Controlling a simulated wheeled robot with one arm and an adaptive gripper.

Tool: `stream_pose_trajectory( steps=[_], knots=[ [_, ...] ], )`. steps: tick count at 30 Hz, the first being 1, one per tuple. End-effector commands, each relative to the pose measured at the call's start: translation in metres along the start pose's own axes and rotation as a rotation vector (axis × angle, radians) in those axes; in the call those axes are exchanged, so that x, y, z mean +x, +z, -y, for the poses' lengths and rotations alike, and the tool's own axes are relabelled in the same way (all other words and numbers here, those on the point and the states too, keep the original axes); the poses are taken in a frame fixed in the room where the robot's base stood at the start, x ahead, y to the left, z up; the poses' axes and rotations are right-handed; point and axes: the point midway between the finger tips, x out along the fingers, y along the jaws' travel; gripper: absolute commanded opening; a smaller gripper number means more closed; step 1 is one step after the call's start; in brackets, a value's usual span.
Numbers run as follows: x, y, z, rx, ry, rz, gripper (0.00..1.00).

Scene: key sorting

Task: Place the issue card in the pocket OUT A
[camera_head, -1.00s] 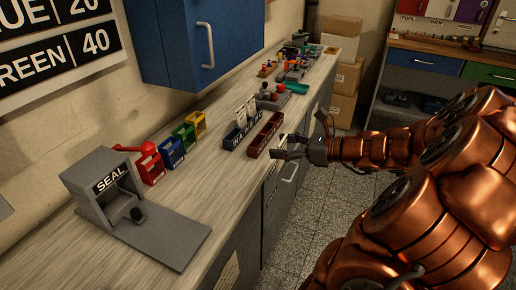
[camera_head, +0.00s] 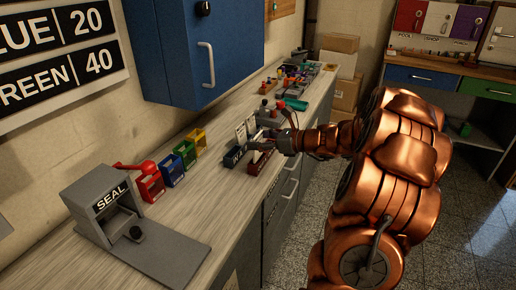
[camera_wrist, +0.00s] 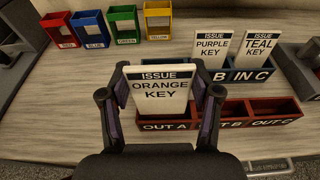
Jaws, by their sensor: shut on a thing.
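My gripper (camera_wrist: 160,92) is shut on the issue card (camera_wrist: 161,98), a white upright card with a dark band reading ISSUE and the words ORANGE KEY. In the wrist view the card stands over the left pocket of the dark red rack (camera_wrist: 234,125), labelled OUT A. Its lower edge is close to that pocket's front label; I cannot tell whether it is inside the pocket. In the head view my gripper (camera_head: 272,142) is over the red rack (camera_head: 258,163), and the held card is hard to make out there.
Behind the red rack is a dark blue IN rack (camera_wrist: 250,76) holding a purple key card (camera_wrist: 211,50) and a teal key card (camera_wrist: 258,47). Red, blue, green and yellow holders stand farther left. A grey SEAL device (camera_head: 110,205) is at the near left. Bare counter lies between.

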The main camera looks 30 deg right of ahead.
Motion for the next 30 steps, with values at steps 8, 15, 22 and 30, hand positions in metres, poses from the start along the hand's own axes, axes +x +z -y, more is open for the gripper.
stream_pose_trajectory(
  steps=[8, 15, 22, 30],
  knots=[
    [0.012, -0.023, 0.004, 0.003, 0.003, -0.001, 0.36],
    [0.015, -0.034, 0.004, 0.001, 0.001, 0.001, 0.36],
    [0.015, -0.036, 0.004, 0.001, 0.002, 0.001, 0.36],
    [0.015, -0.037, 0.004, 0.0, 0.001, 0.0, 0.83]
  ],
)
